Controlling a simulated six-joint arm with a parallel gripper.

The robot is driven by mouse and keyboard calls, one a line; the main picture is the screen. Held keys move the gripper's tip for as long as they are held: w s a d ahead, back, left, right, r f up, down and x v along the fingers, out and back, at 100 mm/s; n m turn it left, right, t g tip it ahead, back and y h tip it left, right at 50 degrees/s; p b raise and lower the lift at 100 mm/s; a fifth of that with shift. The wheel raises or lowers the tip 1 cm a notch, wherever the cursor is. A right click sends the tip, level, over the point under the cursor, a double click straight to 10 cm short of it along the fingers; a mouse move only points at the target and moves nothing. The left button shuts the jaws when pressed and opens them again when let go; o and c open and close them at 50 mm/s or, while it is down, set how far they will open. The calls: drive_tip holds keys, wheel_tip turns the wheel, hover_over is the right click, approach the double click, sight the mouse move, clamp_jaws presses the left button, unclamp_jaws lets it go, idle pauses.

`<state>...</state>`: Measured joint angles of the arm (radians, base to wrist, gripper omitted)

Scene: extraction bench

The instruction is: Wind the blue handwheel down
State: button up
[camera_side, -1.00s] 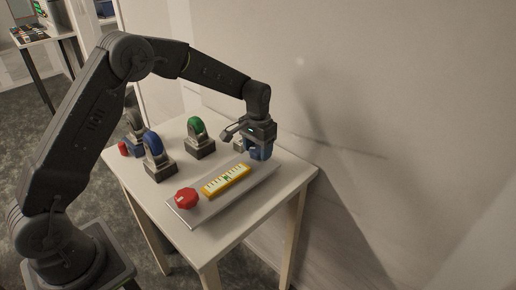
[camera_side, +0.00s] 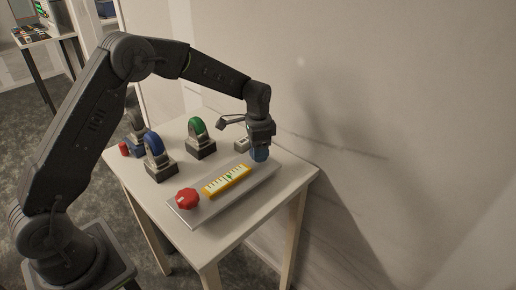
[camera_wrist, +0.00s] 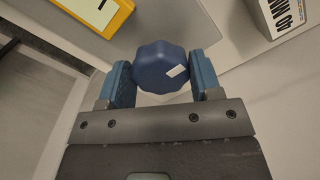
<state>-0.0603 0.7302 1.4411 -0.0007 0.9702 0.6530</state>
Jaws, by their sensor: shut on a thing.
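The blue handwheel (camera_wrist: 160,66) is a lobed knob with a white mark on its right side in the wrist view. In the side view the blue handwheel (camera_side: 259,154) sits at the far right end of a grey plate (camera_side: 206,214). My gripper (camera_side: 260,146) points down over it and partly hides it. In the wrist view my gripper (camera_wrist: 164,84) has its two blue fingers on either side of the handwheel, shut on it. A yellow gauge (camera_side: 227,181) with a white scale and a green zone lies in the middle of the plate.
A red handwheel (camera_side: 187,198) sits at the plate's near left end. A small lettered box (camera_side: 241,144) is close behind my gripper. The wall is near on the right.

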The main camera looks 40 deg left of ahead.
idle(0.4)
drive_tip(key=o, duration=0.9)
wheel_tip(320, 180, up, 14)
drive_tip(key=shift+f, duration=0.1)
